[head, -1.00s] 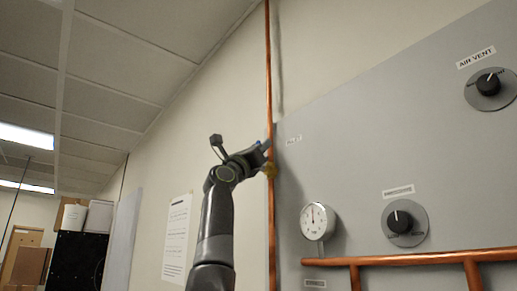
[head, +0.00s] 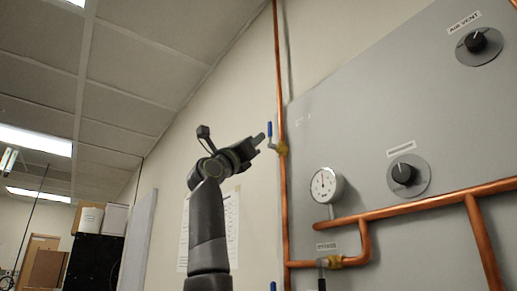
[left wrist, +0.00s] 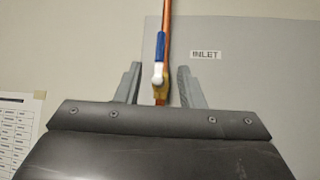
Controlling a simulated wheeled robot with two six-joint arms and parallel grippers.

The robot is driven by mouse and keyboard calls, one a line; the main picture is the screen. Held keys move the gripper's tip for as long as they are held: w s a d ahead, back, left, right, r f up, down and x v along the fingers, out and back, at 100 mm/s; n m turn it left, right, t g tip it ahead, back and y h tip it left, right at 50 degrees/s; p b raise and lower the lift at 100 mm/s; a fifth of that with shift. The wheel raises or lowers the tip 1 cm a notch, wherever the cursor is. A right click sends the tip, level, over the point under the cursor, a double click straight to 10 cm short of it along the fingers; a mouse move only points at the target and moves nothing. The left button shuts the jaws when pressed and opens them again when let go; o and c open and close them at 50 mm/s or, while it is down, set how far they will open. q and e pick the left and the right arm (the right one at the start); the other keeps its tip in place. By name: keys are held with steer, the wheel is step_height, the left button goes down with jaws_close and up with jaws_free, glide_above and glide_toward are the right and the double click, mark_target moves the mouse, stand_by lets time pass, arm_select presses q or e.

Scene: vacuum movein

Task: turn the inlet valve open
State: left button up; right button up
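The inlet valve has a brass body (head: 281,149) on a vertical copper pipe and a blue lever handle (head: 270,130). The handle points up, along the pipe. In the left wrist view the blue handle (left wrist: 160,46) and brass body (left wrist: 160,93) appear between the finger lines, under the pipe, beside the INLET label (left wrist: 206,55). My left gripper (head: 260,140) is just left of the valve, pointing at it. Its two fingers (left wrist: 159,70) are apart with nothing clasped. Whether a finger touches the valve is unclear. My right gripper is not in view.
The grey panel (head: 350,120) carries a gauge (head: 324,185), a dial (head: 404,173) and an AIR VENT knob (head: 477,41). A copper pipe (head: 430,204) runs below them. Another valve (head: 334,262) sits lower down. A paper notice (head: 231,222) hangs on the wall behind my arm.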

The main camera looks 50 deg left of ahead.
arm_select(q)
steer(key=b+v, duration=0.3)
steer(key=v, duration=0.3)
steer(key=shift+b, duration=0.35)
